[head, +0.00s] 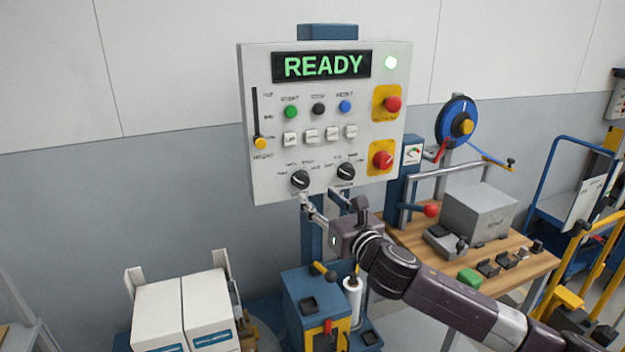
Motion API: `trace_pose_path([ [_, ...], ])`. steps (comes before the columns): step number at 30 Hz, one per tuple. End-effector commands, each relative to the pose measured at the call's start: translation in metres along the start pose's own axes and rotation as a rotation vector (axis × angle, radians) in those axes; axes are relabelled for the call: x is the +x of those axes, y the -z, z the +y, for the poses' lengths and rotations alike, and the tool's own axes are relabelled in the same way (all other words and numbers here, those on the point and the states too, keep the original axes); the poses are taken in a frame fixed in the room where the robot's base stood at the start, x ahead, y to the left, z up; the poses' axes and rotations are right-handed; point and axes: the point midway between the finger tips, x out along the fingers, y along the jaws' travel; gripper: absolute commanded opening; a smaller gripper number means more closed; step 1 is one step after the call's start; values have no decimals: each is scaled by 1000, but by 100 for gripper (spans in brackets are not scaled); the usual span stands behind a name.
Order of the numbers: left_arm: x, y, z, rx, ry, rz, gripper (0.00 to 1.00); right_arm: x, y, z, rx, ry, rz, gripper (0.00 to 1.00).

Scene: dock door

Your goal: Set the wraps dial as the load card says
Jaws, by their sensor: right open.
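The grey control panel (225,120) stands upright on a blue post. Two black dials sit along its lower edge, a left dial (300,180) and a right dial (346,171). Their labels are too small to read, so I cannot tell which is the wraps dial. Each dial has a pale pointer line, but its exact setting is unclear. My right gripper (307,202) is open, just below the left dial; I cannot tell whether it touches the panel. I cannot pick out a load card with readable text. My left gripper is not in view.
Two red knobs (392,103) on yellow plates are at the panel's right. A yellow slider knob (260,143) sits low at left. A cluttered wooden bench (410,238) stands right; white boxes (160,312) stand lower left.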

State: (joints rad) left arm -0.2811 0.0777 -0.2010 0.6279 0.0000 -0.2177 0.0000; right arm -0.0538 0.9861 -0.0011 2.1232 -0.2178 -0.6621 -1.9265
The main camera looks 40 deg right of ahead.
Motion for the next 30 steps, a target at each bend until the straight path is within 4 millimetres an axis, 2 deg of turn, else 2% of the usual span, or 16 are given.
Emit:
trace_pose_path([
  [6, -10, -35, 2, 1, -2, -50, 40, 24, -2, -1, 8, 2, 0, 46],
  [9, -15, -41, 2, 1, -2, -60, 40, 38, -1, -1, 9, 3, 1, 46],
  [14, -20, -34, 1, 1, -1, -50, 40, 58, -1, -1, 9, 3, 1, 46],
  [21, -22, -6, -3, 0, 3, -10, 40, 73, 1, -1, 7, 1, 2, 46],
  [30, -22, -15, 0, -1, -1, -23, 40, 74, 2, -1, 7, 0, 3, 44],
])
